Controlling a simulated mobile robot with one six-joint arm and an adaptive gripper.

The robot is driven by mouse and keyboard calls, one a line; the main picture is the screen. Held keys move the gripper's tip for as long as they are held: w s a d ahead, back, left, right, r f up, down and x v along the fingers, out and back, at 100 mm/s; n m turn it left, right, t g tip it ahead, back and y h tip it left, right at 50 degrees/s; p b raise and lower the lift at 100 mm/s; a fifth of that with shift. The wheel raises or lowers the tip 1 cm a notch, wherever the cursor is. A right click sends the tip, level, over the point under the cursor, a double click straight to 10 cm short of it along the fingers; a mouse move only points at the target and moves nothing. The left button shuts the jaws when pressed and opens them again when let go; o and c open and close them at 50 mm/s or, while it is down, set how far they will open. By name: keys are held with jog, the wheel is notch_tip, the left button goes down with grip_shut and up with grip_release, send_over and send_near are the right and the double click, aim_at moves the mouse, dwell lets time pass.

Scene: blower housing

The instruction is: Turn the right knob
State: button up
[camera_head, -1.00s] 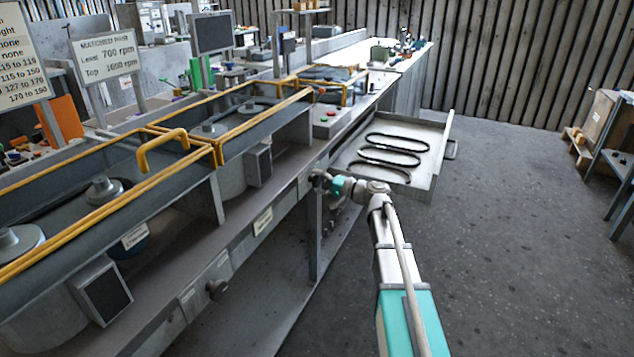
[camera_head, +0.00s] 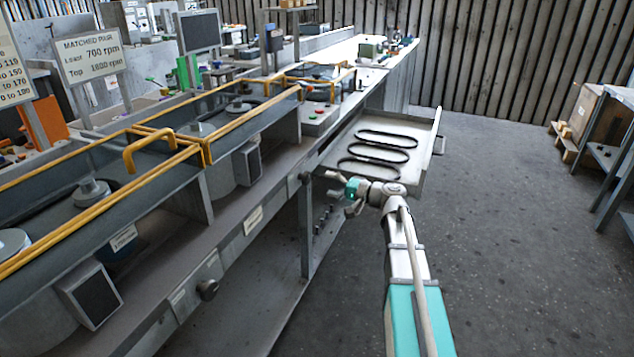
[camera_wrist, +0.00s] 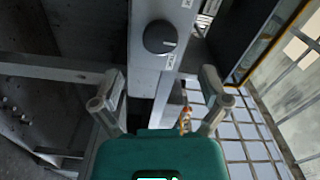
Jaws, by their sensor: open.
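The right knob (camera_head: 305,178) is a dark round knob on the front edge of the grey bench, near the open drawer. In the wrist view the knob (camera_wrist: 160,37) is at top centre on a pale panel, its light pointer mark toward the right. My gripper (camera_head: 338,192) is just right of the knob, apart from it. In the wrist view my gripper (camera_wrist: 161,76) has its two fingers spread wide with nothing between them. Another dark knob (camera_head: 207,289) is further left on the same bench front.
An open drawer (camera_head: 425,165) with several black belts juts out beyond my gripper. A bench leg (camera_head: 306,235) stands below the right knob. Yellow-railed guards (camera_head: 130,150) run along the bench top. The floor (camera_head: 500,250) to the right is clear.

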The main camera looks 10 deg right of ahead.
jog(key=shift+v, duration=2.3)
jog(key=s+a+f+n+g+h, duration=0.2)
jog(key=s+a+f+g+h, duration=0.35)
jog(key=s+f, duration=0.25)
jog(key=s+a+f+n+g+h, duration=0.2)
jog(key=s+a+f+g+h, duration=0.2)
jog(key=s+a+f, duration=0.3)
jog(key=s+d+f+g+h, duration=0.1)
jog(key=s+d+f+h, duration=0.3)
jog(key=s, duration=0.3)
notch_tip(320, 180, up, 27)
jog(key=h+p, duration=0.1)
jog(key=p, duration=2.5)
jog(key=shift+a+n+p, duration=0.3)
jog(key=shift+w, duration=0.1)
jog(key=shift+c, duration=0.2)
